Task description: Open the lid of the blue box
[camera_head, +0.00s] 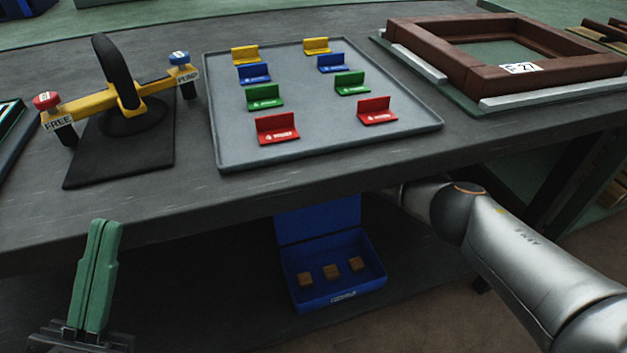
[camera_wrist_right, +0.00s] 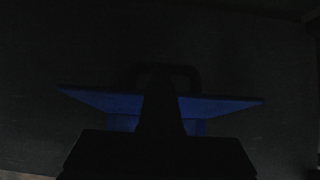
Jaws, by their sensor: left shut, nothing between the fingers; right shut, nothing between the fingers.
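The blue box (camera_head: 338,297) sits on the shelf under the table. Contact cannot be told. My left gripper (camera_head: 103,228), with green fingers, is shut and empty at the lower left, away from the box.
On the table stand a yellow press-like fixture (camera_head: 88,101), a grey tray (camera_head: 225,140) with several coloured brackets, and a brown frame (camera_head: 470,72) on the right. The table's front edge overhangs the box. The shelf left of the box looks clear but dark.

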